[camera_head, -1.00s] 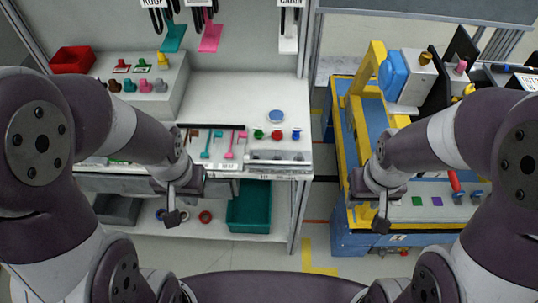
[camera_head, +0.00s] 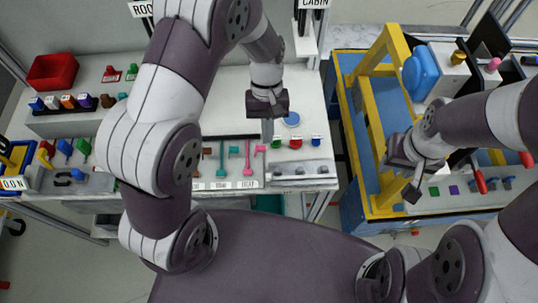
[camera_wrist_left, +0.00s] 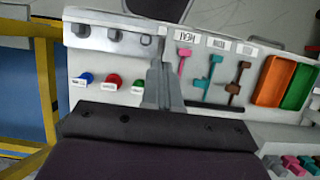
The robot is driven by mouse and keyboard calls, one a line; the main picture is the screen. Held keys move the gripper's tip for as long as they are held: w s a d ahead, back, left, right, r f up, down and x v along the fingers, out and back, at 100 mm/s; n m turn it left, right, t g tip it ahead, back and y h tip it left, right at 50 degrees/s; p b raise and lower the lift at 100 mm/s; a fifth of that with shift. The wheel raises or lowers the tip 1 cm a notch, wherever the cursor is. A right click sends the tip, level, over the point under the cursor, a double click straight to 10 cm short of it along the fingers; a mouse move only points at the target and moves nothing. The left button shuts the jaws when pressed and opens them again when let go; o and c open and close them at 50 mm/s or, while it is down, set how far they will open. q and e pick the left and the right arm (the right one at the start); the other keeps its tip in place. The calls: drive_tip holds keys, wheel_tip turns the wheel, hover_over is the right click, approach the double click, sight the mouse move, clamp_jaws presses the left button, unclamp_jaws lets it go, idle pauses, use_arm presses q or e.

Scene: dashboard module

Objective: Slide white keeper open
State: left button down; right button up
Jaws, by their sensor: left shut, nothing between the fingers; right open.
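I cannot pick out the white keeper with certainty in either view. A pale metal strip (camera_head: 300,172) with several small grey knobs lies at the bench's front edge; it also shows in the left wrist view (camera_wrist_left: 98,40). My left gripper (camera_head: 267,128) is shut and empty, pointing down over the white bench, behind the coloured knobs. In the left wrist view its closed fingers (camera_wrist_left: 162,85) lie between the green knob and the pink tool. My right gripper (camera_head: 412,190) is open and empty above the front of the blue and yellow cart.
Red (camera_head: 295,143), green and blue knobs stand on the bench beside hanging-handle tools in pink (camera_head: 247,155), teal and brown. A yellow frame (camera_head: 372,110) rises from the cart at the right. A red bin (camera_head: 52,72) stands at the back left.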

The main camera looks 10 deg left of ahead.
use_arm(q)
drive_tip(key=x, duration=0.6)
drive_tip(key=p+x, duration=0.1)
drive_tip(key=x, duration=0.2)
drive_tip(key=shift+w+a+f, duration=0.15)
drive_tip(key=shift+w+f, duration=0.05)
drive_tip(key=shift+f, duration=0.15)
drive_tip(key=shift+s+f, duration=0.15)
drive_tip(key=shift+f, duration=0.05)
use_arm(e)
drive_tip(key=shift+w+a+r, duration=0.15)
drive_tip(key=shift+w+r, duration=0.15)
drive_tip(key=shift+r, duration=0.2)
